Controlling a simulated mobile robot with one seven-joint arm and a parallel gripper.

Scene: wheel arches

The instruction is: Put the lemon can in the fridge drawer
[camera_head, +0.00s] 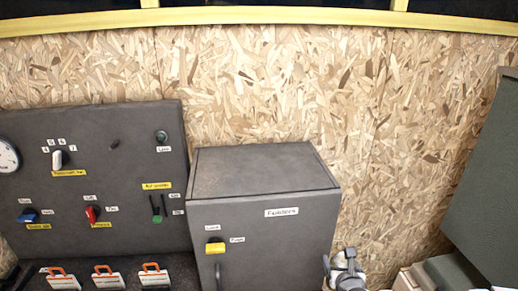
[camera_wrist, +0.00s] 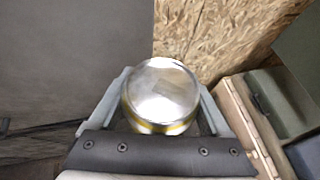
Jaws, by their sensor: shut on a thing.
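The lemon can (camera_wrist: 160,92) shows in the wrist view as a silver round lid with a yellow band below it. My gripper (camera_wrist: 164,84) has one finger on each side of the can and is shut on it. In the head view my gripper (camera_head: 346,270) is at the bottom edge, just right of the grey cabinet; the can cannot be made out clearly there. I cannot identify a fridge drawer in either view.
A dark control panel (camera_head: 95,180) stands left, with several orange-handled items (camera_head: 108,277) below. A wooden box (camera_wrist: 245,120) and a green case (camera_head: 490,190) are at right.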

